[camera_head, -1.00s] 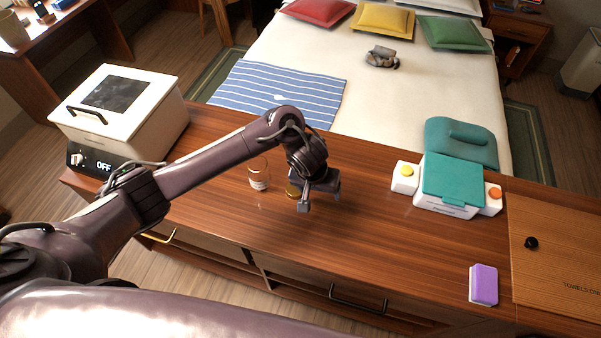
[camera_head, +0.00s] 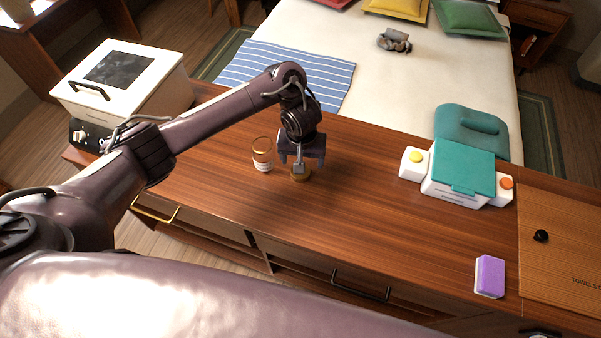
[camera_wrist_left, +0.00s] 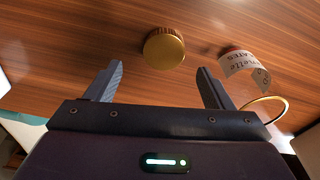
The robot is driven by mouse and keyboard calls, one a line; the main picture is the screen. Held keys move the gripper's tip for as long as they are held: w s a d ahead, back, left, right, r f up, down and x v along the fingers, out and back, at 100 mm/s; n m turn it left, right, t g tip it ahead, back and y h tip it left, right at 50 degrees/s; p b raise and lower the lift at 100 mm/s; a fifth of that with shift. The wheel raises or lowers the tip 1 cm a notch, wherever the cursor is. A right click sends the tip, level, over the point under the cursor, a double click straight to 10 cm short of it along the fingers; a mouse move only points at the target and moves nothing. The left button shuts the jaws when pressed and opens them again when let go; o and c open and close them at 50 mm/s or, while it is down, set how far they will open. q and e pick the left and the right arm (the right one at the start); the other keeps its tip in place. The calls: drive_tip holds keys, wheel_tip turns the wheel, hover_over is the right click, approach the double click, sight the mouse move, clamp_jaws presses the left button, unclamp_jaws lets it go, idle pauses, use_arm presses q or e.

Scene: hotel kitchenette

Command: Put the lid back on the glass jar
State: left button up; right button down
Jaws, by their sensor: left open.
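The round gold lid (camera_head: 301,175) lies flat on the wooden counter, just right of the glass jar. It also shows in the left wrist view (camera_wrist_left: 164,47), ahead of the fingertips and roughly between their lines. The clear glass jar (camera_head: 263,155) stands upright with its top open and a white label low on its side. In the left wrist view the jar (camera_wrist_left: 243,63) is right of the lid, beyond the right finger. My left gripper (camera_head: 301,167) is open and empty, pointing down close above the lid and partly hiding it. My right gripper is not in view.
A white box with a dark window (camera_head: 120,68) stands at the counter's left end. A teal-lidded white device (camera_head: 460,172), a purple sponge (camera_head: 489,275) and a wooden board (camera_head: 565,250) are on the right. The counter (camera_head: 380,220) between is clear. A bed lies behind.

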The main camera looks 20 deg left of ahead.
sight(299, 178)
use_arm(q)
drive_tip(key=shift+f, duration=0.2)
drive_tip(key=f, duration=0.3)
drive_tip(key=shift+a+f, duration=0.3)
drive_tip(key=shift+f, duration=0.05)
drive_tip(key=shift+w+f, duration=0.1)
drive_tip(key=shift+f, duration=0.4)
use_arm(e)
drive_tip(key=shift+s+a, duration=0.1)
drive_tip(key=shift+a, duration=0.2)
use_arm(q)
drive_tip(key=shift+c, duration=0.4)
drive_tip(key=c, duration=1)
drive_tip(key=shift+c, duration=0.2)
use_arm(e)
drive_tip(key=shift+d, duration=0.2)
use_arm(q)
drive_tip(key=shift+r, duration=0.1)
